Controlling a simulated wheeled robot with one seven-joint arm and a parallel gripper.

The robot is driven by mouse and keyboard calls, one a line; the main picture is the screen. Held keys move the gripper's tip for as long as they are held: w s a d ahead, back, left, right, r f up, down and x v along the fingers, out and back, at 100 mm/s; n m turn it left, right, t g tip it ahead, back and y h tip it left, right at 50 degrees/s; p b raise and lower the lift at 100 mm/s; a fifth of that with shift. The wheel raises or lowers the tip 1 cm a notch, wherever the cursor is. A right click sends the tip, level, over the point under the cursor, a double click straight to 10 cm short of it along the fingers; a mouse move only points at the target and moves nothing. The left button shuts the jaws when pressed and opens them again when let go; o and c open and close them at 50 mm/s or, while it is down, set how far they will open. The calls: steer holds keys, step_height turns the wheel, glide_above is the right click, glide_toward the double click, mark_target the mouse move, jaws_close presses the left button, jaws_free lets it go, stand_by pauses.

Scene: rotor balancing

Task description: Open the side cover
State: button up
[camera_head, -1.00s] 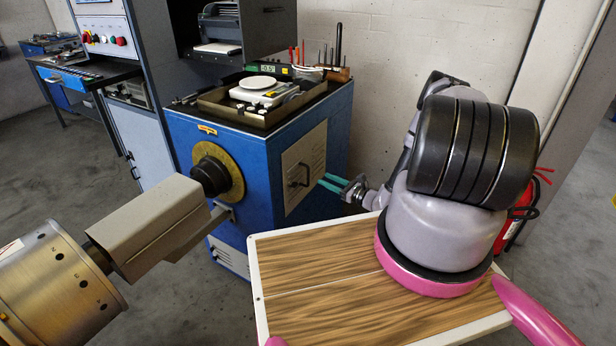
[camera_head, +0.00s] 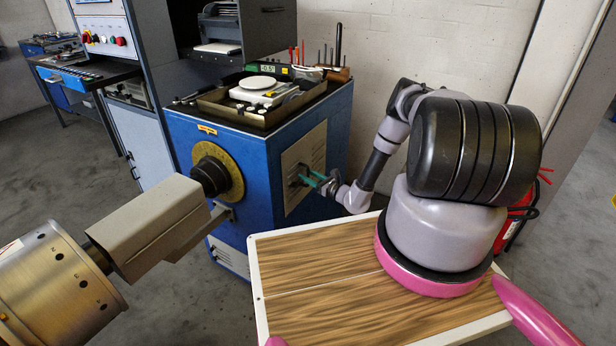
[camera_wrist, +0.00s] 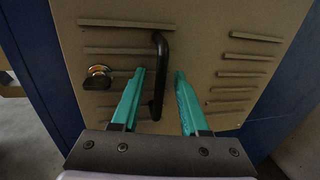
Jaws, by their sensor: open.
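The side cover (camera_head: 309,152) is a beige louvred panel on the side of the blue machine cabinet, and it sits flush in the cabinet. It fills much of the wrist view (camera_wrist: 225,50). A black bar handle (camera_wrist: 159,75) stands upright on it, with a round metal lock or knob (camera_wrist: 98,78) to its left. My gripper (camera_head: 308,178) has teal fingers and reaches to the handle. In the wrist view my gripper (camera_wrist: 162,75) is open, and the handle shows between the fingers, nearer the left one. I cannot tell whether either finger touches it.
A tray with a scale (camera_head: 262,92) and tools rests on top of the blue cabinet (camera_head: 240,160). A metal rotor housing (camera_head: 160,225) stands at the left. A red fire extinguisher (camera_head: 512,222) is at the right. Floor shows below the cover.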

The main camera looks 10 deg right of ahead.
jaws_close()
stand_by(1.5)
